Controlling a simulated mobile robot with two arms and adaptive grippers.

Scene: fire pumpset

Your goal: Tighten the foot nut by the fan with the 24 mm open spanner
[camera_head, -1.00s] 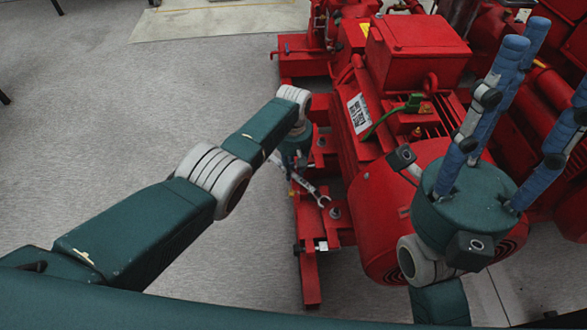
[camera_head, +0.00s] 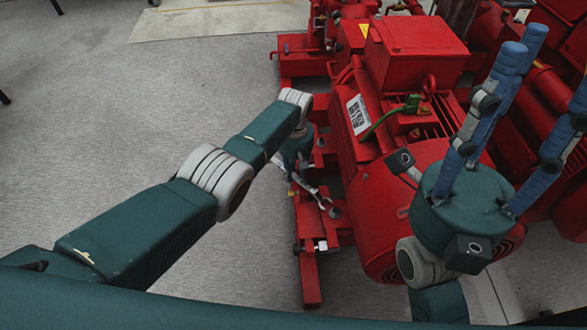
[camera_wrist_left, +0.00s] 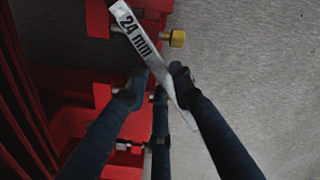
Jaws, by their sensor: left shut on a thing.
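The 24 mm open spanner (camera_head: 310,188) is a silver bar, slanting beside the red motor's foot. Its printed size shows in the left wrist view (camera_wrist_left: 138,38). My left gripper (camera_wrist_left: 160,88) is shut on the spanner, its dark blue fingers around the handle; in the head view it is mostly hidden behind my wrist. The spanner's far end lies at the foot near the fan cowl (camera_head: 385,235). A grey bolt or nut (camera_head: 335,212) shows just beside that end; I cannot tell whether the jaw is around a nut. My right gripper (camera_head: 535,110) is open and empty above the motor.
The red motor (camera_head: 365,150) and its base rail (camera_head: 309,280) stand right of my left arm. A green cable (camera_head: 380,122) runs over the motor. A brass-coloured bolt head (camera_wrist_left: 177,39) and another bolt (camera_wrist_left: 130,147) stick out near the spanner.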

